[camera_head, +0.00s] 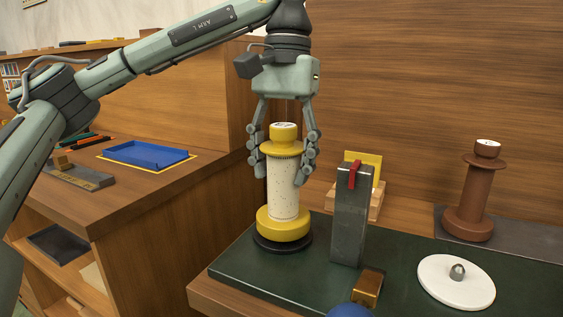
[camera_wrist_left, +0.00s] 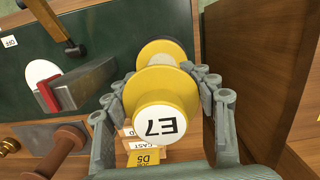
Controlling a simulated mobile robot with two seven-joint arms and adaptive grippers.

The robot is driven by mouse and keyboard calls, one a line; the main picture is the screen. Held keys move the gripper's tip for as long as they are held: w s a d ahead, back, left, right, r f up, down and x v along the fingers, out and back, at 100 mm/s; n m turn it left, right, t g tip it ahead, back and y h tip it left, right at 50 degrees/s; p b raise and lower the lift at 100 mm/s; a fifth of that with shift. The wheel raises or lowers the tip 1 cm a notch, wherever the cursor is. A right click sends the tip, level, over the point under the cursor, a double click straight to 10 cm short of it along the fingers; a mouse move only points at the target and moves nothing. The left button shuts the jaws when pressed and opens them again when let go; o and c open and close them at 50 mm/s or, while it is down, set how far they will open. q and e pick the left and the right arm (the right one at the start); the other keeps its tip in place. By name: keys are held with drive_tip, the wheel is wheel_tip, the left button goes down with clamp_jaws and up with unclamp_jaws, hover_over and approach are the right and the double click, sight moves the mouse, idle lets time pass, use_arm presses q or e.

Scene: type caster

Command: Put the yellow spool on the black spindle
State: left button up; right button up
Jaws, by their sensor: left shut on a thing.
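The yellow spool (camera_head: 283,190) has yellow flanges and a speckled cream barrel. The black spindle's round base (camera_head: 283,244) shows directly under the lower flange. Its post is hidden, and I cannot tell whether the spool rests fully on the base. My right gripper is not in view.
A grey upright block (camera_head: 350,220) with a red strip stands close right of the spool. A white disc (camera_head: 456,283) with a metal stub lies farther right. A brown spool (camera_head: 470,200) stands behind it. A blue tray (camera_head: 146,155) sits on the left counter.

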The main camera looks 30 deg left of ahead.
use_arm(q)
drive_tip(key=shift+f, duration=0.45)
drive_tip(key=o, duration=1.4)
